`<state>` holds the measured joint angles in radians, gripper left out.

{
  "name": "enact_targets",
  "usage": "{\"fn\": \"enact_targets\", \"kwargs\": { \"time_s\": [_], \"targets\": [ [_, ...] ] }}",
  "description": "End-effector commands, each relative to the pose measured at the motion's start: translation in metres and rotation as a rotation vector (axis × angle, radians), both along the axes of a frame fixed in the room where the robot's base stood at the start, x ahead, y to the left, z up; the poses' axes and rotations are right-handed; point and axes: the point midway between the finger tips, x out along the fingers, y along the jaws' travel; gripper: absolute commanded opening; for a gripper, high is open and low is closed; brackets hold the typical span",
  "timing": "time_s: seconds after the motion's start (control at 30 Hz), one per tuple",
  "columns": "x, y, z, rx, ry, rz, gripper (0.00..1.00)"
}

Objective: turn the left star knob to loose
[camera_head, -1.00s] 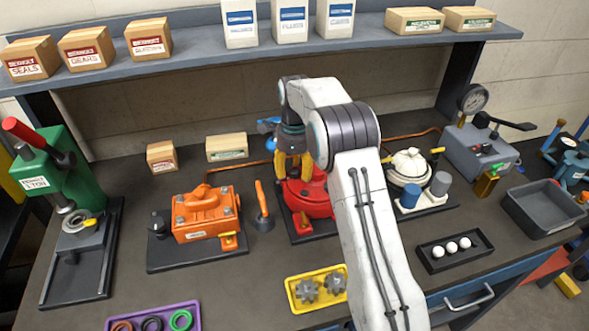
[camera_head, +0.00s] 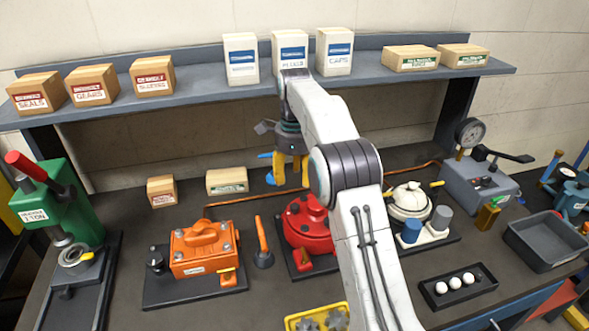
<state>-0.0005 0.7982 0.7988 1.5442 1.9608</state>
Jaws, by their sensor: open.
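No part can be surely told as the left star knob at this size. A dark round knob (camera_head: 157,263) sits at the left end of the orange motor's (camera_head: 201,255) black base plate. The red motor (camera_head: 309,228) stands in the middle with dark fittings on top; its right side is hidden behind my arm. My gripper (camera_head: 292,172) has two yellow fingers, spread apart, pointing down with nothing between them. It shows above and behind the red motor, apart from it. A blue handle-like part (camera_head: 269,178) shows just left of the fingers.
An orange-handled tool (camera_head: 262,243) stands between the two motors. A cream-topped unit (camera_head: 410,203) with cylinders stands at right. A green press (camera_head: 55,205) is at far left. Small boxes (camera_head: 227,181) stand behind. The shelf (camera_head: 200,92) runs above the bench at the back.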

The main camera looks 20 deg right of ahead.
Motion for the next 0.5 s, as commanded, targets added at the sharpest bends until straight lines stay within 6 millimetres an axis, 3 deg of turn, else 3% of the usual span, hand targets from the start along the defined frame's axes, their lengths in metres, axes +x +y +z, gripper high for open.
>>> {"fn": "enact_targets", "kwargs": {
  "time_s": [0.2, 0.5],
  "targets": [
    [0.0, 0.0, 0.014, 0.0, 0.0, 0.0, 0.51],
    [-0.001, 0.0, 0.02, -0.001, 0.001, 0.0, 0.51]
  ]
}}
